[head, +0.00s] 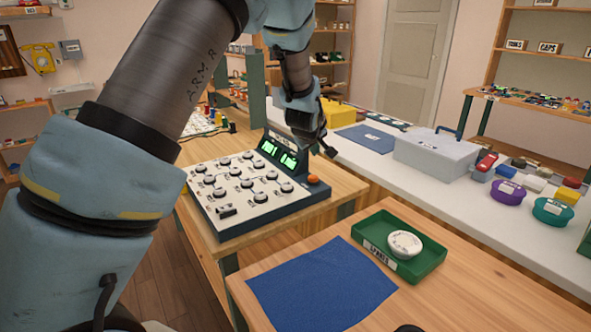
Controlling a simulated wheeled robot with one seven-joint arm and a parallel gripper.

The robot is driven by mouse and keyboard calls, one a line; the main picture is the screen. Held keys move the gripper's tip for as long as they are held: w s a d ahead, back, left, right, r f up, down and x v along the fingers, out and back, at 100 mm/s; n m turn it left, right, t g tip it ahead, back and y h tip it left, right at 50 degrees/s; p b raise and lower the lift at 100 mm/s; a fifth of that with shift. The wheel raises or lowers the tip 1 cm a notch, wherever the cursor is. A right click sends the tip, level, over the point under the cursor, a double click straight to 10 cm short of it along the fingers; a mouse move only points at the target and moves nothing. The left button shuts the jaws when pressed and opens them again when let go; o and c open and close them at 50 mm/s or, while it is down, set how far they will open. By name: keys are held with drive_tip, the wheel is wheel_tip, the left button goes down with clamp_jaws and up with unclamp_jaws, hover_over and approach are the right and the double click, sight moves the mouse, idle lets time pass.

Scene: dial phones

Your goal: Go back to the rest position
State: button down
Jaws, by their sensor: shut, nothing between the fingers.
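My gripper (328,151) is at the upper middle of the head view, at the end of my raised arm. Its fingers are shut with nothing between them. It hangs in the air and appears just right of the green display of a control console (217,203). The console has several knobs, a lit two-part display and an orange button (313,180). The gap between gripper and console is hard to judge. My arm links cover much of the left and upper middle of the view.
A green tray (436,262) holding a white round dial (405,244) stands on the near wooden table, beside a blue mat (312,290). A white counter (478,213) carries a grey box (437,154), purple (508,192) and teal (553,210) round containers. Shelves line the back.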

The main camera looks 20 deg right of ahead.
drive_tip(key=s+a+r+g+y, duration=0.1)
drive_tip(key=a+g+y, duration=0.15)
drive_tip(key=a, duration=2.15)
drive_tip(key=s+a+m+g+y, duration=0.2)
drive_tip(key=s+a+g+y, duration=0.1)
drive_tip(key=s+a, duration=1.4)
drive_tip(key=a, duration=0.3)
drive_tip(key=shift+s+a+r+m, duration=0.15)
drive_tip(key=shift+s+r+m, duration=0.1)
drive_tip(key=shift+r+m, duration=0.15)
